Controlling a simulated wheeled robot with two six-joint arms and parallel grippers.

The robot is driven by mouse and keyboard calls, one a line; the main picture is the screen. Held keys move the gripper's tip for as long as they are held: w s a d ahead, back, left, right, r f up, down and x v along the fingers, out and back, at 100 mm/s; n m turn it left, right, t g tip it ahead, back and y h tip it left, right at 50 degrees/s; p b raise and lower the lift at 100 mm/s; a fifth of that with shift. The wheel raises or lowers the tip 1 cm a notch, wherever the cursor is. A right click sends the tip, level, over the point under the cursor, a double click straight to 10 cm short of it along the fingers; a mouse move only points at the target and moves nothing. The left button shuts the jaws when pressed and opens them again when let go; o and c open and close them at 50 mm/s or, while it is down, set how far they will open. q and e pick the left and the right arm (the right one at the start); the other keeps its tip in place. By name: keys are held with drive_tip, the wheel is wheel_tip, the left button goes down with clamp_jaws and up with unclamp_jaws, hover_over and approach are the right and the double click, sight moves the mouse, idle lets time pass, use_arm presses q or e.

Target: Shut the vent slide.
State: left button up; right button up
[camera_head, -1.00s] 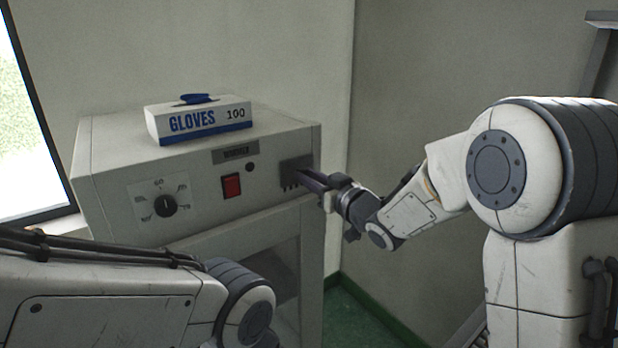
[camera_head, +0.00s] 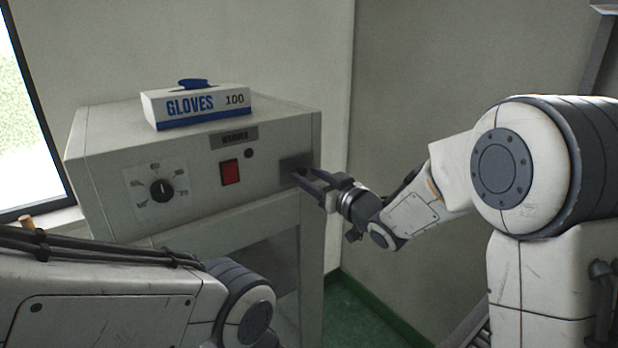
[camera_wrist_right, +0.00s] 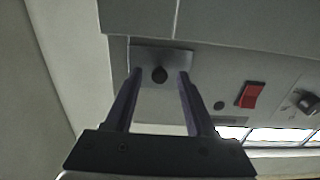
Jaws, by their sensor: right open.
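The vent slide (camera_head: 291,163) is a grey plate at the right end of the warmer's front panel. No dark slots show at it now. In the right wrist view the plate (camera_wrist_right: 177,58) carries a dark round knob (camera_wrist_right: 159,74). My right gripper (camera_head: 306,176) is open in front of the plate. In the wrist view its two fingers (camera_wrist_right: 160,80) stand apart on either side of the knob, with a gap showing on both sides. Whether the fingertips reach past the knob cannot be told. My left arm shows at lower left; its gripper is out of view.
The warmer (camera_head: 200,214) has a dial (camera_head: 162,190) and a red switch (camera_head: 230,172) left of the plate. A glove box (camera_head: 197,106) lies on top. A wall stands close on the right; a window is at far left.

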drive_tip(key=b+v, duration=0.2)
drive_tip(key=v, duration=0.8)
drive_tip(key=s+a+f+m+g+h, duration=0.1)
drive_tip(key=s+a+f+g+h, duration=0.2)
drive_tip(key=s+f+g+h, duration=0.95)
drive_tip(key=s+f+g+y, duration=0.1)
drive_tip(key=s+f, duration=0.1)
drive_tip(key=s, duration=0.7)
drive_tip(key=s+d+f+n+g+y, duration=0.1)
drive_tip(key=s+f+y, duration=0.1)
drive_tip(key=s, duration=0.7)
drive_tip(key=shift+s+f, duration=0.2)
drive_tip(key=shift+f, duration=0.55)
